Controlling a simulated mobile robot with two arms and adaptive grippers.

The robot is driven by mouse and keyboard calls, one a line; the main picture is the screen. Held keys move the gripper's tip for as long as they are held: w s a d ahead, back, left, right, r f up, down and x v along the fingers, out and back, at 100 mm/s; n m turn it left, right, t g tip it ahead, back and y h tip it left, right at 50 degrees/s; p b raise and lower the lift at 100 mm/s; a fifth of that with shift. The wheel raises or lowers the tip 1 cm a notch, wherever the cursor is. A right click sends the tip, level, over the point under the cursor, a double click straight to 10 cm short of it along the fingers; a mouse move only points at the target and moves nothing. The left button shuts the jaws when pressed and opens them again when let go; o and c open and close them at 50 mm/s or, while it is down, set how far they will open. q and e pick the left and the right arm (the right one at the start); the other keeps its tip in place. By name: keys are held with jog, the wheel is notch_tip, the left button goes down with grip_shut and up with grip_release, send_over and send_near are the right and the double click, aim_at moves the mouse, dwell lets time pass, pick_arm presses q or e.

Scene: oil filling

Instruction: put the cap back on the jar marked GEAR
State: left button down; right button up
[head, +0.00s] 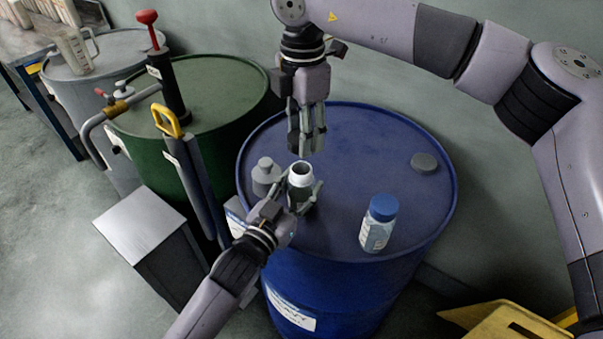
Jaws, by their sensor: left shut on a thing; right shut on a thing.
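My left gripper (293,204) is shut around the jar's body from the front. Its fingers hide most of the body, and I cannot read any marking on it. My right gripper (306,143) points down just above and behind the jar's mouth. It is shut on a small grey piece that seems to be the cap, mostly hidden between the fingers. A gap shows between it and the jar.
A grey lidded jar (265,176) stands close on the left of the open jar. A green drum (215,85) with a pump is left.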

aim_at(303, 169)
jog(key=shift+d+f, duration=0.1)
jog(key=shift+f, duration=2.1)
jog(key=shift+f, duration=0.9)
jog(key=shift+f, duration=0.55)
jog(key=m, duration=0.4)
jog(key=shift+s, duration=0.1)
jog(key=m, duration=0.3)
jog(key=shift+r+m, duration=0.1)
jog(key=shift+m, duration=0.2)
jog(key=shift+s+m, duration=0.1)
jog(key=shift+m, duration=1)
